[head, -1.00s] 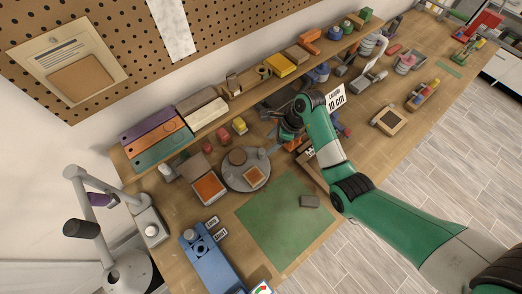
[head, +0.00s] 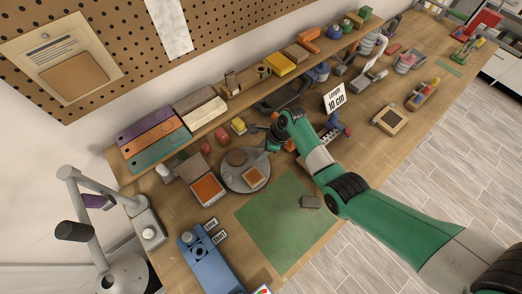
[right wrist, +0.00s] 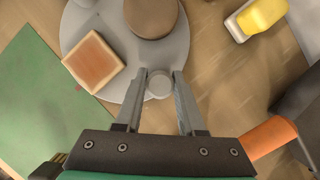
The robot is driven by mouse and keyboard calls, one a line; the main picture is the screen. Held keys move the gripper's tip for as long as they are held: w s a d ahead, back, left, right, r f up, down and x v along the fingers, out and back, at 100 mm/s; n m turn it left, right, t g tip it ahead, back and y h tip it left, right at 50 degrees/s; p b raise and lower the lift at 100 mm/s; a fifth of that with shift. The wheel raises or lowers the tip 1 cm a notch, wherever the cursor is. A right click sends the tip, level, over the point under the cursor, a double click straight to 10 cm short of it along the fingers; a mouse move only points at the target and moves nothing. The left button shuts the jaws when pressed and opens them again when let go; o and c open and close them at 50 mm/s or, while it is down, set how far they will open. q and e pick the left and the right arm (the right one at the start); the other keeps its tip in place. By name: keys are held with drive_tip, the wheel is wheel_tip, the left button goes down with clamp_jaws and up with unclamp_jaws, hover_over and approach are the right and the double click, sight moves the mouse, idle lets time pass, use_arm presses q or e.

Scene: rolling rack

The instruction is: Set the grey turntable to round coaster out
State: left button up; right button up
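The grey turntable (head: 232,183) lies on the bench behind the green mat. A brown round coaster (head: 237,157) and a square wood-framed tile with an orange-brown face (head: 255,176) sit on it. In the right wrist view the turntable (right wrist: 115,38) carries the round coaster (right wrist: 152,15) at the top and the square tile (right wrist: 92,62) at left. A small round grey knob (right wrist: 158,84) is at its near edge. My right gripper (right wrist: 159,76) is open, its fingers on either side of the knob; contact is unclear. My left gripper is out of view.
A green mat (head: 285,220) lies in front, with a small dark grey block (head: 311,202) on it. A yellow block (head: 238,125) is behind. A blue device (head: 208,262) sits at front left.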

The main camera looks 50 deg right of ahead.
clamp_jaws()
idle(0.9)
